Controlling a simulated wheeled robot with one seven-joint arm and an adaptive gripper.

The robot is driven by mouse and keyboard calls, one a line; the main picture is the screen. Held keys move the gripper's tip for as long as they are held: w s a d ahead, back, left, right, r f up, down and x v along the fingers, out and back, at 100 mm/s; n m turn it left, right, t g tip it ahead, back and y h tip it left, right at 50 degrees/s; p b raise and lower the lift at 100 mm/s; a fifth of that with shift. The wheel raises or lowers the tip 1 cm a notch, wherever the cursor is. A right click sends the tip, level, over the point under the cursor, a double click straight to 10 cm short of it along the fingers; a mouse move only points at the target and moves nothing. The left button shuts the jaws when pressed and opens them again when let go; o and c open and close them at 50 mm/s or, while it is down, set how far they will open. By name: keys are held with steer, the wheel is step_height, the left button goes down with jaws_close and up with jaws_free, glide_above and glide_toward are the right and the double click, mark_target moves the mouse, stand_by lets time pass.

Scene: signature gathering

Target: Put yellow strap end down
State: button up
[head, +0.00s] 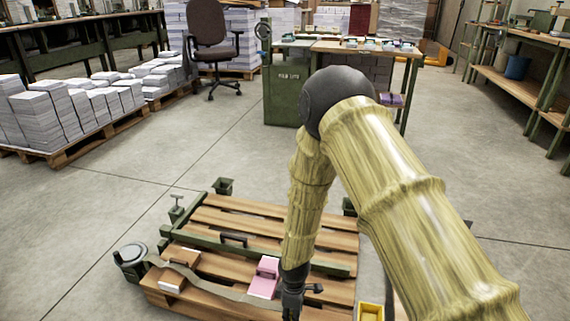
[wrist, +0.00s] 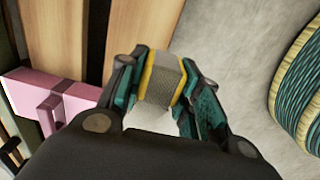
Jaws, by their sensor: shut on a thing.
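A grey strap (head: 205,284) runs from a dark round reel (head: 131,257) at the pallet's left, over a wooden block (head: 179,270) and past a pink block (head: 264,278) towards my gripper (head: 292,290). In the wrist view, the yellow-edged strap end (wrist: 161,80) sits between the two fingers of my gripper (wrist: 163,88), which is shut on it. The pink block (wrist: 55,98) shows to the left of the fingers there. The fingertips are hard to make out in the head view, where the strap end is not clearly visible.
The slatted wooden pallet (head: 215,218) carries a green bar (head: 215,246) with a dark handle. A yellow-rimmed thing (head: 370,311) stands by its front right. In the wrist view, a round teal-wound thing with yellow rims (wrist: 302,90) lies at right. Open concrete floor surrounds the pallet.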

steer(key=d+r+m, duration=0.5)
steer(key=r, duration=0.4)
steer(key=d+r+m+p, duration=0.1)
steer(key=d+r+m, duration=0.35)
steer(key=r, duration=0.45)
steer(key=d+r+m, duration=0.5)
steer(key=r+m, duration=0.1)
steer(key=r, duration=0.3)
step_height(320, 180, up, 23)
steer(key=s+p, duration=0.2)
steer(key=p, duration=3.5)
steer(key=shift+s+a+r+p, duration=0.2)
steer(key=shift+p, duration=0.15)
